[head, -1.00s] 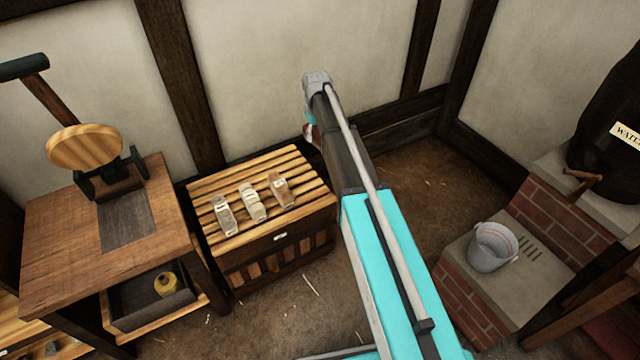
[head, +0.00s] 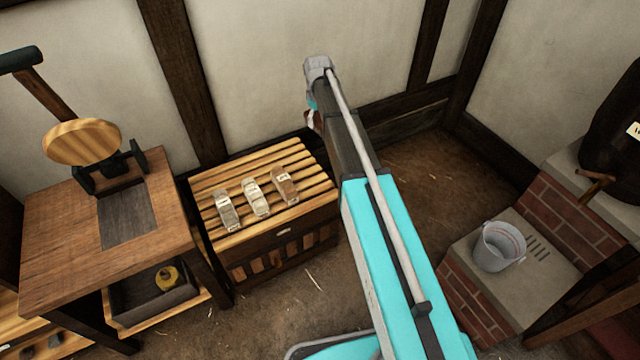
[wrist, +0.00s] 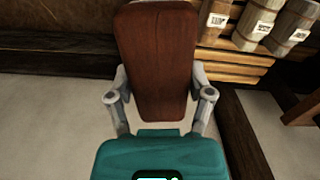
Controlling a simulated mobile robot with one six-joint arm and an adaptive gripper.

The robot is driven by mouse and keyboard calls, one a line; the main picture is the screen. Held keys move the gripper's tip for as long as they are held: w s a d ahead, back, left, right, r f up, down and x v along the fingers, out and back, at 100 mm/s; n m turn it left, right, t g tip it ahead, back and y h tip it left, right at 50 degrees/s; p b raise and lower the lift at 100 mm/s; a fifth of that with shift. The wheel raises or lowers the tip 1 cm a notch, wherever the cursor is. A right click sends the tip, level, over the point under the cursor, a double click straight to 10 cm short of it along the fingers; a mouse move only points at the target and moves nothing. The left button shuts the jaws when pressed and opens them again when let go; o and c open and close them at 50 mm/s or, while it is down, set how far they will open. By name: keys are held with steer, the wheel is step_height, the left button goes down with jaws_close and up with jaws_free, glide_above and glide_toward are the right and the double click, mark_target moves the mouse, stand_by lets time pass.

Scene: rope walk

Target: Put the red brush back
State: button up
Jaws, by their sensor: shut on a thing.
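My gripper (wrist: 161,98) is shut on a long red-brown wooden block with rounded ends, the red brush (wrist: 157,50). One finger is on each side of it in the wrist view. Only its broad back shows; bristles are hidden. In the head view my arm covers most of the gripper, and a small reddish bit of the brush (head: 310,119) shows beside the wrist, above and behind the slatted rack. Three brushes with white labels lie side by side on the slatted rack (head: 312,170): a grey one (head: 227,211), a pale one (head: 256,198) and a brown one (head: 285,186).
A wooden bench (head: 60,225) with a round wooden disc (head: 82,142) stands left of the rack. A dark tray (head: 130,300) with a yellow pot is below it. A metal bucket (head: 499,246) stands on a brick ledge at right. The wall is close behind the rack.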

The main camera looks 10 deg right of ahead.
steer(key=shift+s+f, duration=0.1)
steer(key=s+a+f+m+b, duration=0.1)
steer(key=s+f+m+b, duration=0.1)
steer(key=s+f+b, duration=1.1)
step_height(320, 180, down, 3)
steer(key=b, duration=0.2)
steer(key=shift+s+a+r+b, duration=0.15)
steer(key=shift+s+a+b, duration=0.15)
steer(key=shift+s+b, duration=0.1)
steer(key=shift+w, duration=0.1)
steer(key=b, duration=0.8)
glide_toward(319, 183)
steer(key=shift+s+a+f, duration=0.1)
steer(key=shift+s+f, duration=0.15)
steer(key=shift+s, duration=0.25)
steer(key=shift+s+a+f, duration=0.1)
steer(key=shift+s+f, duration=0.1)
steer(key=shift+s, duration=0.25)
steer(key=shift+w+d+f+b, duration=0.15)
steer(key=shift+w+f+b, duration=0.35)
steer(key=shift+w+f, duration=0.1)
steer(key=shift+w+d+f+b, duration=0.1)
steer(key=shift+w+f+b, duration=0.4)
steer(key=shift+f+b, duration=0.25)
steer(key=shift+s+f+b, duration=0.1)
steer(key=shift+f+b, duration=1.15)
